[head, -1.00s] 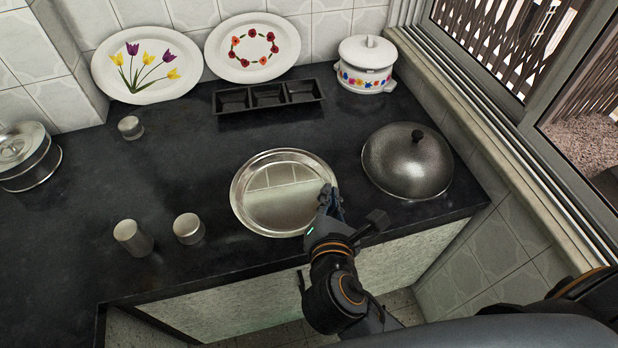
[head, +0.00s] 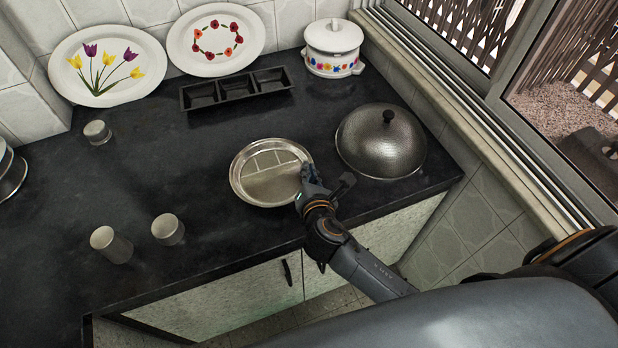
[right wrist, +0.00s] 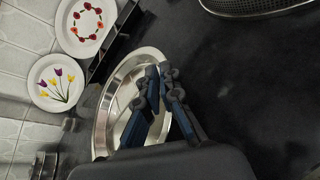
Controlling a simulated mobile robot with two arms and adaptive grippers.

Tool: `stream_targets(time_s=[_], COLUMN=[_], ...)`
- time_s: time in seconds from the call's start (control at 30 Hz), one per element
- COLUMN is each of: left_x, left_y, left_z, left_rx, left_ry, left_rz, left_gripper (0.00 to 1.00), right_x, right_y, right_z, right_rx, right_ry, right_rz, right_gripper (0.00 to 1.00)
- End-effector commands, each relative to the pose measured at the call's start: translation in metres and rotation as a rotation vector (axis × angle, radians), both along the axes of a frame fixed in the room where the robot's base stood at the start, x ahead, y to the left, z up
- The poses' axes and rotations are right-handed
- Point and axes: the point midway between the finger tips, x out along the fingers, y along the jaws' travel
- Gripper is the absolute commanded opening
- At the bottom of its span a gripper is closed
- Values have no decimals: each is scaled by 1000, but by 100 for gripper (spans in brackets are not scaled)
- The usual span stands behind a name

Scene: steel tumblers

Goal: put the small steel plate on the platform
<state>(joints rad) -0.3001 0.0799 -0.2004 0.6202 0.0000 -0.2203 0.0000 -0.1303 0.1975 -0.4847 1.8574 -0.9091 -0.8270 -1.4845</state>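The small steel plate (head: 262,190) is round, shiny and shallow, near the counter's front edge, left of the domed lid. Pale lines on it look like tile reflections. My right gripper (head: 307,178) is at the plate's right rim and appears shut on it. In the right wrist view, the fingers (right wrist: 158,74) come close together over the plate's rim (right wrist: 104,110). The plate looks roughly level and low over the counter; I cannot tell whether its underside touches anything. No platform can be made out; the area under the plate is hidden. My left gripper is not in view.
A dark domed lid (head: 382,142) stands right of the plate. Steel tumblers (head: 112,244) (head: 168,229) stand to the left. A black three-part tray (head: 237,91), a white pot (head: 333,48) and two decorated plates (head: 108,66) (head: 222,40) are behind.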

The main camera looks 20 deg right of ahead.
Motion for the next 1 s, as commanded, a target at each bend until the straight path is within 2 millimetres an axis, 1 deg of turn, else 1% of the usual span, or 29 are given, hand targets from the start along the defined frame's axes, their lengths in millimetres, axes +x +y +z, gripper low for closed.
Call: stream_targets(time_s=[0.1,0.2,0.3,0.67,0.7,0.77,0.8,1.0], left_x=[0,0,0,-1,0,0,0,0], left_y=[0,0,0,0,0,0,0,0], left_z=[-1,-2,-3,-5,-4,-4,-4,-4], left_rx=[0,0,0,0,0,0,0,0], left_ry=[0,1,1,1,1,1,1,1], left_rz=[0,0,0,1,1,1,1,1], left_gripper=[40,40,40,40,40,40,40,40], right_x=[8,6,6,6,5,5,5,5], right_y=[-4,-3,-2,-2,-2,-2,-2,-2], right_z=[-9,-26,-35,-40,-40,-40,-40,-40], right_rx=[0,1,1,2,1,1,1,0], right_ry=[-2,2,1,-1,1,1,1,1], right_rz=[-1,1,0,0,0,0,0,0], right_gripper=[0,0,0,0,8,20,28,28])
